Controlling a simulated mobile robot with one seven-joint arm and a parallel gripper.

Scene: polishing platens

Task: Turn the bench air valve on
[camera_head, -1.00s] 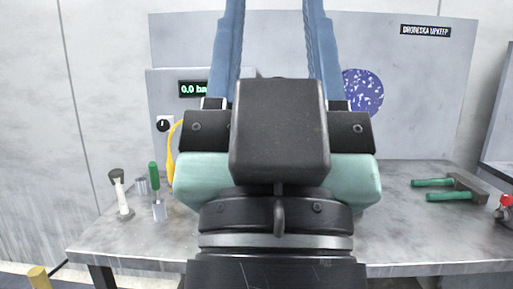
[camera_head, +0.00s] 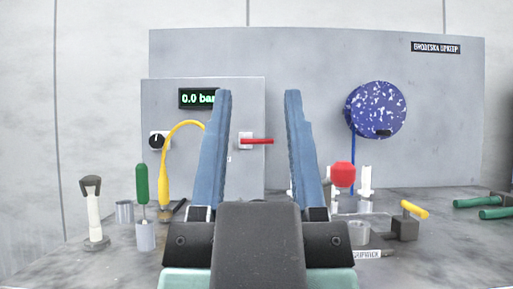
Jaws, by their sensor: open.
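The bench air valve shows as a red lever (camera_head: 260,141) on a small white plate, mounted on the grey panel (camera_head: 240,180). The lever lies level and points right. A display (camera_head: 198,98) on the panel reads 0.0 bar, its right end hidden behind my left finger. My gripper (camera_head: 258,96) is open and empty, with two blue fingers pointing up in the picture. The lever shows between the fingers and looks clear of both; its distance from them is hard to judge.
A black knob (camera_head: 157,141) and a yellow hose (camera_head: 166,165) are left of my fingers. A green-handled tool (camera_head: 142,185) and a pale-handled tool (camera_head: 94,212) stand at left. A red round knob (camera_head: 343,174), a yellow-handled block (camera_head: 405,226) and a speckled blue disc (camera_head: 376,110) are at right.

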